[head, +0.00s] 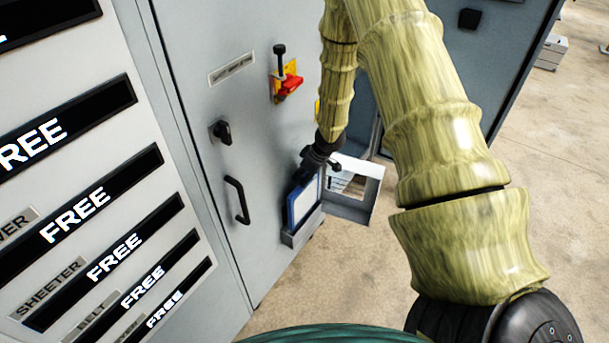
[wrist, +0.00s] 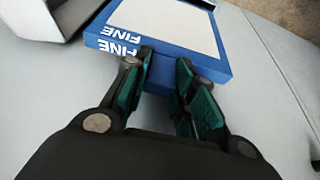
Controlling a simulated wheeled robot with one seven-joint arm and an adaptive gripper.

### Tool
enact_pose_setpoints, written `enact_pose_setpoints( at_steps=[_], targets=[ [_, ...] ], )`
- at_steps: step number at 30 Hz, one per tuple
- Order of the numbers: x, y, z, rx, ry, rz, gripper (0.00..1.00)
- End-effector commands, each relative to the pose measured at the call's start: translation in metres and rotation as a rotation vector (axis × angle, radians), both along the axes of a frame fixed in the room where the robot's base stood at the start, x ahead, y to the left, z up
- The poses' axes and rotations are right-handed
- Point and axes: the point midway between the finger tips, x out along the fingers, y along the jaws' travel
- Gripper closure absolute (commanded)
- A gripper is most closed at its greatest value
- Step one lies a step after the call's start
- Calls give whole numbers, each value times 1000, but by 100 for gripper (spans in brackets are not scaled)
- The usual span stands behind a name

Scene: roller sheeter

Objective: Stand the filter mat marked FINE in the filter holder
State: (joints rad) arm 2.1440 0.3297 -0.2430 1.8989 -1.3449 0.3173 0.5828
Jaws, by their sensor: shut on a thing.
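The filter mat marked FINE (wrist: 205,30) has a blue frame and a pale face. In the wrist view, white FINE lettering is on its near edge. My gripper (wrist: 163,75) is shut on a blue tab at that edge. In the head view, the mat (head: 303,202) hangs upright below my gripper (head: 312,166), beside the cabinet front. A low grey trough on the cabinet, which looks like the filter holder (head: 303,232), is at its lower edge. I cannot tell whether the mat rests inside it or is just above it.
A pale open-fronted box (head: 352,190) stands close right of the mat; its edge (wrist: 55,30) shows in the wrist view. The cabinet has a black handle (head: 238,200) and a red switch (head: 288,85).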

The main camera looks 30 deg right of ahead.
Motion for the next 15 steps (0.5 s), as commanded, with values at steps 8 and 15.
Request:
enact_pose_setpoints(
  at_steps=[8,15],
  targets=[
    [0,0,-1,0,0,0,100],
    [0,0,-7,0,0,-1,100]
  ],
)
